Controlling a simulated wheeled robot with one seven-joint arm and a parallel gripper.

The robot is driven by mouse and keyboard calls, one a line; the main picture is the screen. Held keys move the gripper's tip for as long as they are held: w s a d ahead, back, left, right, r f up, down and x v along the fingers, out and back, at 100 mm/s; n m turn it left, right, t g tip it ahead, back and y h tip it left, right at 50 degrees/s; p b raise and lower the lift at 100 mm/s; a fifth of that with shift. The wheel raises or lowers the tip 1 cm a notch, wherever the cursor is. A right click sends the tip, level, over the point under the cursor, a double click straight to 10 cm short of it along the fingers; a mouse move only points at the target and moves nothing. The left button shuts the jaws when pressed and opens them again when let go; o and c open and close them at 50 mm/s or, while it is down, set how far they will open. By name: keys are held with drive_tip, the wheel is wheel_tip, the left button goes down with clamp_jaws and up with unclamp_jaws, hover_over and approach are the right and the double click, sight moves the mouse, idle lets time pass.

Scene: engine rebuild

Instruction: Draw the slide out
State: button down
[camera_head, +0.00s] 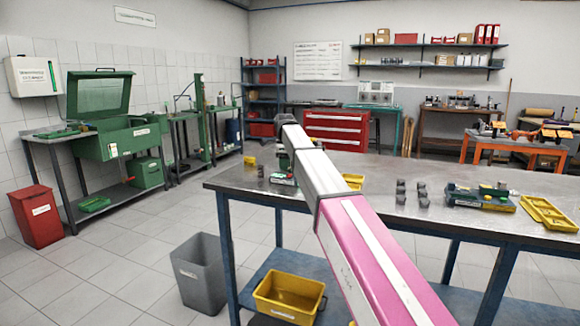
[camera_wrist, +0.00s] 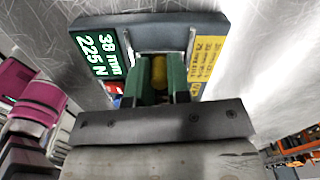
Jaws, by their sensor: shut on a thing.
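A dark, flat fixture (camera_wrist: 150,20) lies on the metal bench top in the wrist view, with a green "38 mm 225 N" display on its left and a yellow printed label on its right. The slide's yellow grip (camera_wrist: 158,72) shows in the middle of the fixture. My gripper (camera_wrist: 160,65) is shut on it, with one green finger on each side. How far the slide stands out cannot be told. In the head view the fixture (camera_head: 284,179) shows partly behind my arm, near the bench's left end, and my arm hides the gripper.
The metal workbench (camera_head: 340,205) also bears several dark cylinders (camera_head: 400,190), a green device (camera_head: 480,198) and a yellow tray (camera_head: 548,213). A yellow bin (camera_head: 288,297) stands on its lower shelf. A grey waste bin (camera_head: 200,272) stands on the floor. The left aisle is clear.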

drive_tip(key=shift+w+a, duration=0.2)
drive_tip(key=shift+a, duration=0.3)
drive_tip(key=shift+w+a, duration=0.2)
drive_tip(key=shift+a, duration=0.3)
drive_tip(key=c, duration=1.1)
unclamp_jaws()
drive_tip(key=shift+a, duration=0.1)
wheel_tip(320, 180, up, 11)
drive_tip(key=shift+f, duration=0.1)
